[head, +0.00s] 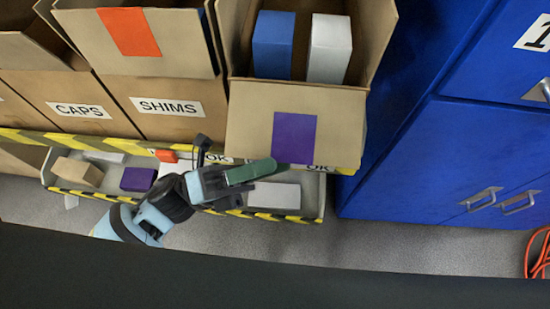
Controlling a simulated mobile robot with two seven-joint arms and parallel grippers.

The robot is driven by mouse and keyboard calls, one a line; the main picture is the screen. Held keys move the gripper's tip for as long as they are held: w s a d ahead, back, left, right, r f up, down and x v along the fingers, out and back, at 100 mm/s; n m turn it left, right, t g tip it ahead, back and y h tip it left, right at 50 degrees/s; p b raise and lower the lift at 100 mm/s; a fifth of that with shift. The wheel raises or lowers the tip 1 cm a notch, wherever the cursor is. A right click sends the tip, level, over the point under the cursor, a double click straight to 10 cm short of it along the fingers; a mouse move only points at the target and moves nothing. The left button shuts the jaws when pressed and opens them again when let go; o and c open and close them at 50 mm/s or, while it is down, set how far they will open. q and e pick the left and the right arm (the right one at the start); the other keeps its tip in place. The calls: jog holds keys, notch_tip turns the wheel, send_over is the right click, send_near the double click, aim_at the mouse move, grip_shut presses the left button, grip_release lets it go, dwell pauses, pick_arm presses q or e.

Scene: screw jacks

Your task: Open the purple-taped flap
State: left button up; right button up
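The purple-taped flap (254,122) is on the cardboard box at the upper middle. It is folded outward and slopes down over the box's front, with the purple tape (294,138) facing me. The box's top is open, and a blue carton (273,45) and a white carton (329,48) show inside. My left gripper (252,172), with a green finger pad, is at the flap's lower edge, its tip just below the purple tape. I cannot tell whether it touches the flap or how far apart its fingers are. My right gripper is not in view.
An orange-taped flap (180,38) is on the neighbouring SHIMS box, beside a CAPS box (60,98). A lower tray with a yellow-black striped edge (75,192) holds small cartons. Blue cabinets (420,160) stand close on the right. An orange cable (538,255) lies at lower right.

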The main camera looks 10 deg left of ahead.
pick_arm(q)
jog(key=v, duration=0.6)
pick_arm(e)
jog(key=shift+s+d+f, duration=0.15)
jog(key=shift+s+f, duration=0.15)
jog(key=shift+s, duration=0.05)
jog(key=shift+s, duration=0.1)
